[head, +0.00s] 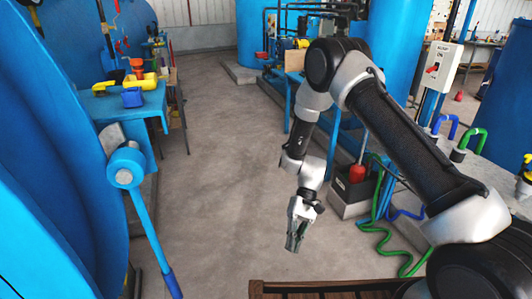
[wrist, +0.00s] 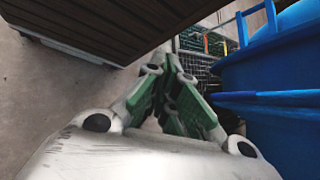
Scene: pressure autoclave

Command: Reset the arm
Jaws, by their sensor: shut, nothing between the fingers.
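My gripper (head: 296,236) hangs at the end of my bent arm near the middle of the head view, pointing down over the open floor. Its fingers are shut and empty. In the wrist view my gripper (wrist: 172,98) shows its green finger pads close together. Nothing is held between them.
A blue vessel with a blue lever (head: 150,235) stands at the left. A blue table (head: 130,108) holds yellow and blue parts. A switch box (head: 440,64), blue tanks and green hose (head: 400,255) are at the right. Brown slats (head: 330,288) lie below. The middle floor is clear.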

